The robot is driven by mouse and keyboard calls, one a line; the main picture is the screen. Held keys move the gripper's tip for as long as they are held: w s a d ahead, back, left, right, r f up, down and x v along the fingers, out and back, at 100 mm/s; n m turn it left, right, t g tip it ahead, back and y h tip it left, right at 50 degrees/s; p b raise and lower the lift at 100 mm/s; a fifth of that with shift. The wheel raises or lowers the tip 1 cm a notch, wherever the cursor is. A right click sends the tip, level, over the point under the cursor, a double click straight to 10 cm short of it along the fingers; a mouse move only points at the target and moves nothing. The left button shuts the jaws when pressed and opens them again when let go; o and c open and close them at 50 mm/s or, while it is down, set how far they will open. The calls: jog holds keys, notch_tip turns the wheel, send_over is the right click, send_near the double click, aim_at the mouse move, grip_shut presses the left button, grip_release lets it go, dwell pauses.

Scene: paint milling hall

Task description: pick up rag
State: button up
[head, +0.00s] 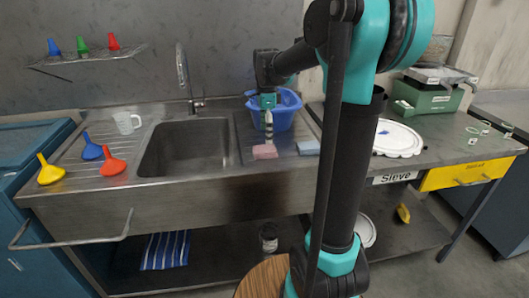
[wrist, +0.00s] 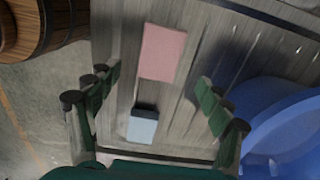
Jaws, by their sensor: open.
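A flat pink piece, which looks like a folded rag (head: 265,152), lies on the drainboard right of the sink basin. It also shows in the wrist view (wrist: 161,54), just beyond my fingertips. My gripper (head: 268,124) points down above it, open and empty. In the wrist view my gripper's two fingers (wrist: 159,80) are spread wide, with the pink piece ahead of the gap between them. A blue-and-white striped cloth (head: 165,250) lies on the shelf under the sink. I cannot tell for certain which of the two is the rag.
A light blue block (head: 308,147), like a sponge, lies right of the pink piece; it shows between my fingers in the wrist view (wrist: 142,126). A blue basin (head: 286,112) stands close behind. The sink basin (head: 187,148) is left, with funnels (head: 112,166) beyond it.

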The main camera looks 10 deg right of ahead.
aim_at(265, 148)
jog(key=shift+a+f, duration=0.15)
jog(key=shift+f, duration=1.35)
jog(key=shift+a+f, duration=0.1)
jog(key=shift+f, duration=1.35)
jog(key=c, duration=1.1)
jog(key=shift+c, duration=0.2)
jog(key=shift+r, duration=0.1)
notch_tip(265, 148, up, 20)
